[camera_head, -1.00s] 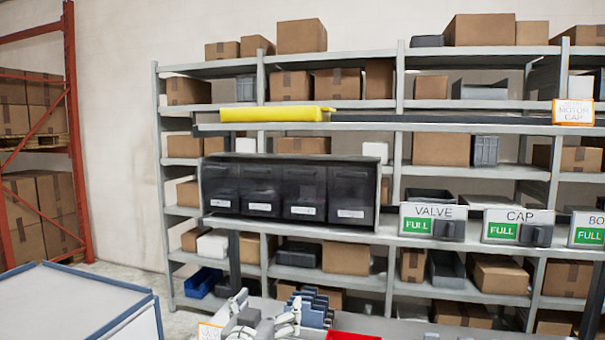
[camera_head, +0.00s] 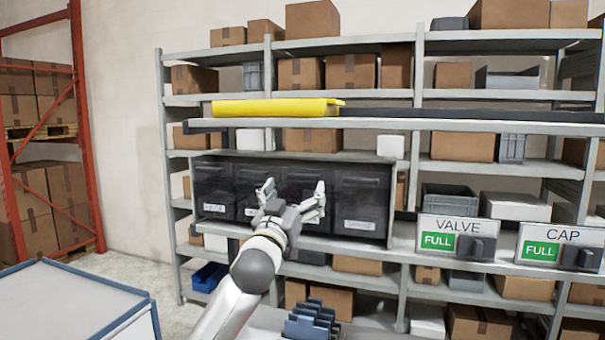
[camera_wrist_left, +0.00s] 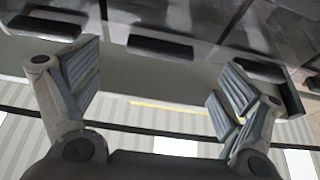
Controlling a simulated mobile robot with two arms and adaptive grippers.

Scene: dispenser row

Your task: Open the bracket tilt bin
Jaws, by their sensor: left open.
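A row of several dark translucent tilt bins (camera_head: 358,192) sits in a grey housing on the shelf in the head view. Each has a white label near its bottom; the lettering is too small to read, so I cannot tell which is the bracket bin. My left gripper (camera_head: 293,192) is open and empty in front of the middle bins, partly hiding them and their labels. In the left wrist view, the gripper (camera_wrist_left: 150,92) has its fingers spread, with dark handles (camera_wrist_left: 160,48) of the bins beyond them. I cannot tell whether it touches a bin. The right gripper is not in view.
VALVE (camera_head: 446,241) and CAP (camera_head: 552,248) signs with dark knobs stand to the right. A blue-edged table (camera_head: 80,300) is at lower left. Blue-grey parts (camera_head: 312,320) stand below the arm.

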